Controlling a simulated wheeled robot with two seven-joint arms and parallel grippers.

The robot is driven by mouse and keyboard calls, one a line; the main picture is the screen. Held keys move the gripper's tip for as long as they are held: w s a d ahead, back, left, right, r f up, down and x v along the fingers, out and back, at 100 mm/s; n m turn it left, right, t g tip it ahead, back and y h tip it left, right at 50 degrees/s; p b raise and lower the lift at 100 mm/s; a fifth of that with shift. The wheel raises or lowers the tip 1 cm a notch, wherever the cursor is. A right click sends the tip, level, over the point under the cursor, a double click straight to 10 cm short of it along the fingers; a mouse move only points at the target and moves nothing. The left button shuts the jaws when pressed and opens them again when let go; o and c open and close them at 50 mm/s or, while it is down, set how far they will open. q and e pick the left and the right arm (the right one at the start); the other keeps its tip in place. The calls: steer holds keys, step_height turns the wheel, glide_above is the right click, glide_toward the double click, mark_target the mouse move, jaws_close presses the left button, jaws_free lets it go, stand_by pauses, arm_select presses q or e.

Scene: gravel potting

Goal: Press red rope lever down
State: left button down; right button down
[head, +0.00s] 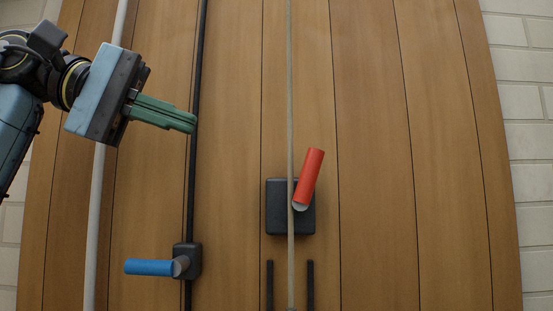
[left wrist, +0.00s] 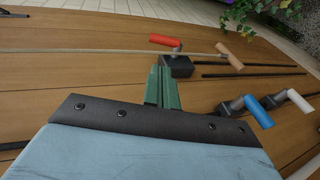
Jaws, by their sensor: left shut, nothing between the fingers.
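The red lever (head: 309,178) is on a black block (head: 276,210) on the wooden panel, tilted upward and slightly right. A tan rope (head: 290,90) runs vertically past it. The red lever also shows in the left wrist view (left wrist: 165,41), beyond the fingertips. My left gripper (head: 192,122) has green fingers closed together, with nothing between them. It is up and to the left of the red lever, apart from it, in front of the black vertical rod. The green fingers also show in the left wrist view (left wrist: 162,88). My right gripper is in neither view.
A blue lever (head: 150,267) sticks out left from a black mount (head: 187,260) on the black rod (head: 192,170), below my left gripper. A white rod (head: 98,210) stands further left. The left wrist view also shows a tan handle (left wrist: 228,56), a white handle (left wrist: 299,101) and a plant (left wrist: 265,10).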

mark_target(308, 177)
arm_select(q)
steer(key=p+x, duration=0.1)
steer(key=x, duration=1.3)
steer(key=shift+w, duration=0.15)
steer(key=shift+p, duration=0.35)
